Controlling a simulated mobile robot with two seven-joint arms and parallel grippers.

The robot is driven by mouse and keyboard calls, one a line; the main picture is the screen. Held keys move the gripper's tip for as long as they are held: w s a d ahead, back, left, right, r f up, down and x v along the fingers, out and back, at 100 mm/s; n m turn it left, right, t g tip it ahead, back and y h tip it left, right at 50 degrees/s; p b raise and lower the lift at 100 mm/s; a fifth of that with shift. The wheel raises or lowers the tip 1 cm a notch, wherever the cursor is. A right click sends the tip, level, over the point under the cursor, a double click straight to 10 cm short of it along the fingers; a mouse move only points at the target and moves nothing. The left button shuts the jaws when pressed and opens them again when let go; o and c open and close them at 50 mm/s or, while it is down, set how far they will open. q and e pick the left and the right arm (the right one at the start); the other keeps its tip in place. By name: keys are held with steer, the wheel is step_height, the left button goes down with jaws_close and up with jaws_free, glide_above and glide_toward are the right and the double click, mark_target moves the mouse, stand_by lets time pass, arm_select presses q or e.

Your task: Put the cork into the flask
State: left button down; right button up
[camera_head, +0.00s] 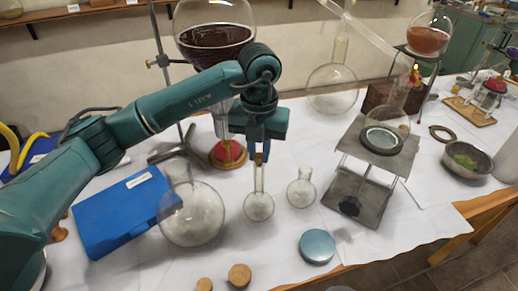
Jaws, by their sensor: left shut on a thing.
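My left gripper (258,152) points straight down and is shut on a small brown cork (258,159). The cork is at the top of the narrow upright neck of a small clear round flask (259,206), which stands on the white-covered table. I cannot tell whether the cork is inside the neck or only at its mouth. The gripper hides the cork's upper part. My right gripper is not in view.
A larger flask (193,215) stands left and a small flask (301,188) right. Two loose corks (240,275) and a blue-grey disc (317,246) lie in front. A blue box (118,210) is left, a metal stand (358,199) right. A dark-filled vessel (213,38) hangs behind.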

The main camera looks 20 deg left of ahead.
mark_target(259, 156)
arm_select(q)
steer(key=shift+f, duration=0.25)
stand_by(0.6)
steer(key=c, duration=0.9)
jaws_free()
steer(key=shift+r, duration=0.15)
steer(key=shift+r+p, duration=0.95)
steer(key=shift+r, duration=0.7)
steer(key=shift+r+p, duration=0.45)
steer(key=shift+r, duration=0.3)
steer(key=shift+r+p, duration=0.65)
steer(key=shift+r, duration=0.4)
